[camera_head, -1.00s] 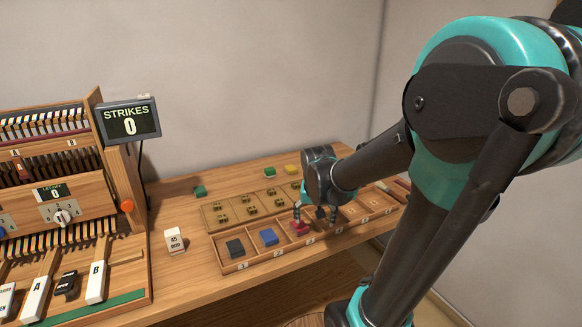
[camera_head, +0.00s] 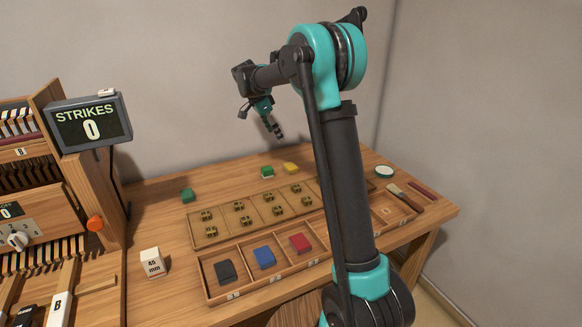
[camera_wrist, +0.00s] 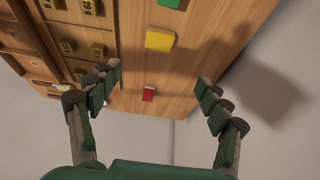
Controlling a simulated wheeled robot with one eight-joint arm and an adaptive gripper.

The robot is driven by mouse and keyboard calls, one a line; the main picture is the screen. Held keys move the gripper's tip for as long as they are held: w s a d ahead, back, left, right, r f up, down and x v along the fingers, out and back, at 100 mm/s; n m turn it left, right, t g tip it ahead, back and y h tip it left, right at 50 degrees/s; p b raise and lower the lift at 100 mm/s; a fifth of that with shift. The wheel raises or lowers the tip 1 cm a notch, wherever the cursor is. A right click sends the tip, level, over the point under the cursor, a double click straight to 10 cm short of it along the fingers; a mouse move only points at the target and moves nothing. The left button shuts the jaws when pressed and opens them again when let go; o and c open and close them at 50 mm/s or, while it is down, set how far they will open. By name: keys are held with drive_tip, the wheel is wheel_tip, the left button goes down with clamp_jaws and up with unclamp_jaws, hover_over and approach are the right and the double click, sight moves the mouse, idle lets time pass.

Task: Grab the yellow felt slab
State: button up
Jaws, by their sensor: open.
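The yellow felt slab (camera_head: 291,168) lies flat at the back of the table, just right of a green slab (camera_head: 267,172). In the wrist view the yellow slab (camera_wrist: 160,40) shows whole, near the top middle, with a green slab (camera_wrist: 170,3) cut off by the frame edge above it. My gripper (camera_head: 274,127) is raised above the back of the table, pointing down, apart from the slab. In the wrist view its fingers (camera_wrist: 158,78) are spread wide with nothing between them, and the yellow slab lies beyond the tips.
The compartment tray (camera_head: 272,289) holds black, blue and red slabs. A brass-weight board (camera_head: 228,228) stands behind it. Another green slab (camera_head: 187,195) lies left. A wall (camera_head: 190,70) stands close behind.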

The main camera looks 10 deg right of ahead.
sight(291, 166)
drive_tip(key=x, duration=1.6)
drive_tip(key=shift+s+f, duration=0.15)
drive_tip(key=shift+f, duration=0.2)
drive_tip(key=c, duration=0.9)
drive_tip(key=shift+c, duration=0.2)
